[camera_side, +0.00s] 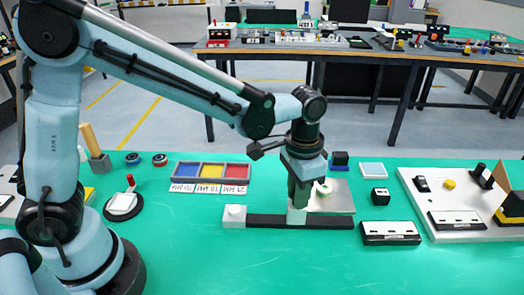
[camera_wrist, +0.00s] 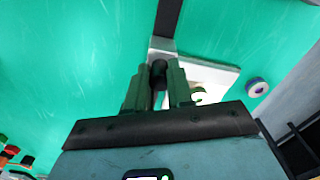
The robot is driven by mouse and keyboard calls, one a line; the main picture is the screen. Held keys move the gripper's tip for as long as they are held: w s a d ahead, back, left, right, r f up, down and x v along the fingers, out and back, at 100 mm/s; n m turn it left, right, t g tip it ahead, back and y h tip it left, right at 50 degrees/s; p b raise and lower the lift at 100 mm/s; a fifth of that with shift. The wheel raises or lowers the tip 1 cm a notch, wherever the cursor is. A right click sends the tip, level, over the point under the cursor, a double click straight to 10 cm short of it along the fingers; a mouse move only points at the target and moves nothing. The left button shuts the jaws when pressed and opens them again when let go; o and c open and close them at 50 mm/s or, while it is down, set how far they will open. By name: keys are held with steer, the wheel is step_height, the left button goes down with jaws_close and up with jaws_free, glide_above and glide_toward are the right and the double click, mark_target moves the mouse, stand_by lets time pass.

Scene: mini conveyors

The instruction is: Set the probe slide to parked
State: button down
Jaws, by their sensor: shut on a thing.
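The probe slide is a black rail (camera_side: 262,221) lying on the green table in the side view, with a white block (camera_side: 234,216) at its left end. A pale carriage (camera_side: 297,215) sits partway along the rail. My gripper (camera_side: 299,202) points down over the carriage. In the wrist view my gripper (camera_wrist: 159,72) has its two green fingers shut on a dark round knob (camera_wrist: 159,82). The pale carriage (camera_wrist: 161,45) and the rail (camera_wrist: 169,18) show beyond the fingertips. The fingers hide the knob in the side view.
A light plate (camera_side: 338,200) with a pale green ring part stands just behind the rail's right half. A black-and-white block (camera_side: 390,233) lies right of the rail's end. A tray of blue, yellow and red bins (camera_side: 211,188) is behind left. The table in front is clear.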

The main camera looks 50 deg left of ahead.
steer(key=s+a, duration=0.4)
steer(key=shift+s+a, duration=0.1)
steer(key=shift+a, duration=0.1)
steer(key=c, duration=1)
jaws_free()
steer(key=shift+d, duration=0.1)
steer(key=shift+r, duration=0.45)
step_height(320, 180, up, 11)
steer(key=shift+r, duration=0.1)
steer(key=s+a+f+n+t, duration=0.4)
steer(key=a+t, duration=0.3)
steer(key=a, duration=0.2)
steer(key=shift+s+a+f+n, duration=0.2)
steer(key=shift+a+f+n, duration=0.15)
steer(key=shift+f, duration=0.2)
